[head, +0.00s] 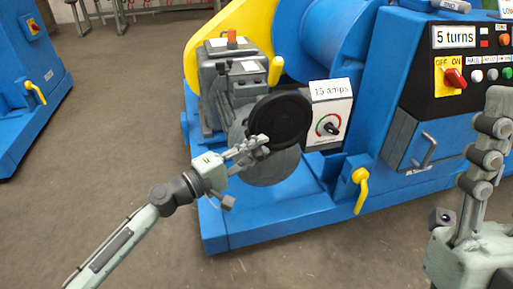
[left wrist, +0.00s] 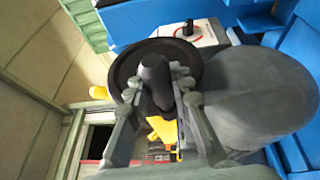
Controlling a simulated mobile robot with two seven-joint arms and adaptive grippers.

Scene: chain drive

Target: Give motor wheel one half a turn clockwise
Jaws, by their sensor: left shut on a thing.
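The motor wheel is a black disc (head: 284,118) on the front of the grey motor unit, beside the amps box. In the left wrist view the disc (left wrist: 192,62) fills the upper middle, and its dark handle knob (left wrist: 155,76) sticks out toward the camera. My left gripper (head: 262,143) is at the lower left part of the disc. In the left wrist view its fingers (left wrist: 160,92) close on both sides of the knob. My right gripper (head: 489,135) stands up at the right edge, away from the wheel, and its jaw opening cannot be made out.
A white box with a dial (head: 330,110) reads "15 amps" right of the wheel. A grey round plate (head: 272,168) lies below the wheel. The control panel (head: 465,65) reads "5 turns". A yellow lever (head: 360,188) is on the blue base.

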